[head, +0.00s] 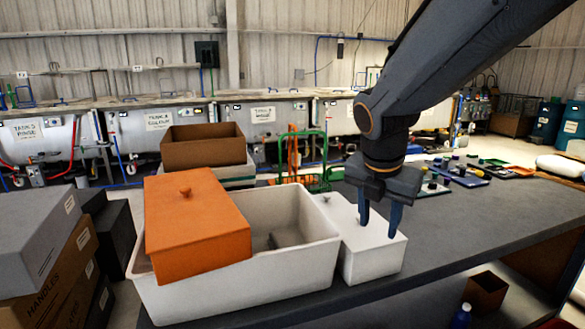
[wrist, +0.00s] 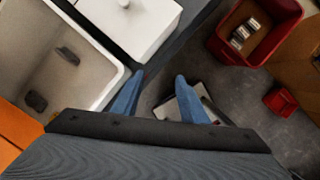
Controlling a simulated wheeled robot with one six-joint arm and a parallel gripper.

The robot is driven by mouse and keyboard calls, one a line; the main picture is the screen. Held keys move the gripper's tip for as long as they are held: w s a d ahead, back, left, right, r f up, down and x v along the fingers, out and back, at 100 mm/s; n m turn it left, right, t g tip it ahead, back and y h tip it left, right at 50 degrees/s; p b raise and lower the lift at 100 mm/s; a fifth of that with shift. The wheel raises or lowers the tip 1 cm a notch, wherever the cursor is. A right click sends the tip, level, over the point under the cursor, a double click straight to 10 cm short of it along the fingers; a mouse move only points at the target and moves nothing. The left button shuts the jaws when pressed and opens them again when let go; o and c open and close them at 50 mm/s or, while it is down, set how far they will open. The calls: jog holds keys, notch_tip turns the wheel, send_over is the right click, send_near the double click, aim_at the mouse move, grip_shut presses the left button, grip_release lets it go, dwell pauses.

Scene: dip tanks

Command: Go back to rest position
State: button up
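My gripper (head: 380,216) hangs from my arm at the right of the head view, fingers pointing down, in front of a white lidded box (head: 371,252). In the wrist view its two blue fingers (wrist: 155,95) are spread apart with nothing between them. The white box with its knob also shows at the top of the wrist view (wrist: 130,22). A white tub (head: 240,292) stands left of the white box. Dark lumps (wrist: 37,101) lie on the tub's floor.
The dark grey table (head: 470,225) is clear to the right of the white box. Small coloured items (head: 465,173) lie farther back. A brown box (head: 203,147) and a green rack (head: 312,175) stand behind the tub. A red bin (wrist: 256,58) is on the floor. Labelled tanks (head: 160,125) line the wall.

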jog(key=s+d+f+m+g+y, duration=0.1)
jog(key=s+f+m, duration=0.4)
jog(key=m, duration=0.9)
jog(key=s+d+f+m+g+y, duration=0.1)
jog(key=s+f+m, duration=0.5)
jog(key=f+m, duration=0.4)
jog(key=shift+s+m+g, duration=0.25)
jog(key=shift+m+g, duration=0.15)
jog(key=shift+m, duration=1.6)
